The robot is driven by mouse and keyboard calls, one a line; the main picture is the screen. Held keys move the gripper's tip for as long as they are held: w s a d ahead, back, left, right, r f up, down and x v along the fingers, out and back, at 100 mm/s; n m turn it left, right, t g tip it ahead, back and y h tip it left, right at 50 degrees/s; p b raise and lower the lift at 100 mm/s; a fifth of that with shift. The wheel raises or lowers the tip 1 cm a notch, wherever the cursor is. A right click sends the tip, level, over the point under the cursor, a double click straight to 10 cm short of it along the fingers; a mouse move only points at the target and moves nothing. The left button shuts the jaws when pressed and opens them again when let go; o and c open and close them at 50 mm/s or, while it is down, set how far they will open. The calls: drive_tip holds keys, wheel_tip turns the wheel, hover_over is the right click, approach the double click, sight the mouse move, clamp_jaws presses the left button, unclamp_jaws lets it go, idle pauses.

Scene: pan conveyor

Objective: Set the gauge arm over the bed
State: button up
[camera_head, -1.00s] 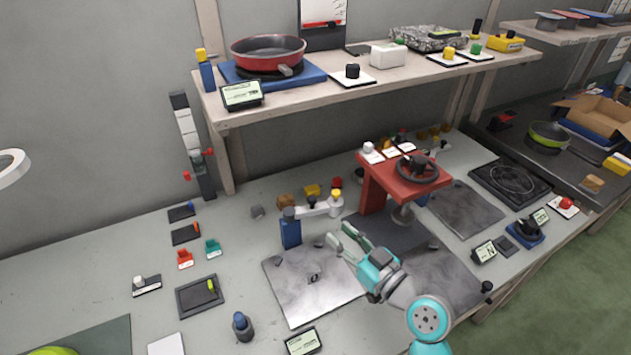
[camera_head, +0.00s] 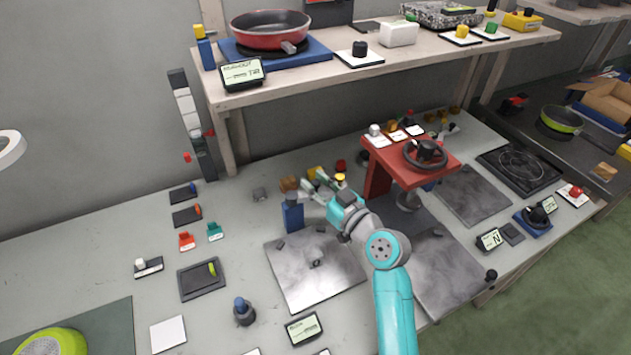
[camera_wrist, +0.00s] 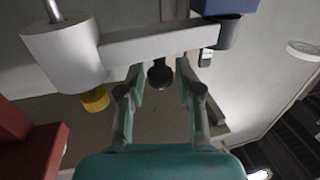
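The gauge arm is a white bar (camera_wrist: 150,45) in the wrist view, running from a white cylinder (camera_wrist: 60,55) to a dark cylinder (camera_wrist: 230,32) beside a blue block. A black knob (camera_wrist: 160,74) on the bar sits between my gripper's fingers (camera_wrist: 160,88), with gaps showing on both sides. My gripper (camera_head: 313,188) is open. In the head view it hides most of the bar, between the blue post (camera_head: 292,216) and the yellow cap (camera_head: 340,177). A grey metal plate (camera_head: 295,270), perhaps the bed, lies in front of the post.
A red stand (camera_head: 378,180) with a black handwheel (camera_head: 425,154) rises to the right of the gripper. A second grey plate (camera_head: 440,270) lies at right. A wooden shelf (camera_head: 300,85) with a red pan (camera_head: 270,30) is above. Small blocks stand behind the gauge arm.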

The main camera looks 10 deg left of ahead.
drive_tip(key=shift+w+a, duration=0.15)
clamp_jaws()
drive_tip(key=shift+s+f+m+t+h, duration=0.1)
drive_tip(key=shift+s+m+t+h, duration=0.2)
drive_tip(key=shift+t+h, duration=0.2)
drive_tip(key=shift+s+m+t+h, duration=0.25)
drive_tip(key=shift+m+t+h, duration=0.25)
drive_tip(key=shift+h, duration=0.1)
drive_tip(key=shift+s+m+t+h, duration=0.2)
drive_tip(key=shift+m+t+h, duration=0.2)
drive_tip(key=shift+m+h, duration=0.15)
drive_tip(key=shift+d, duration=0.2)
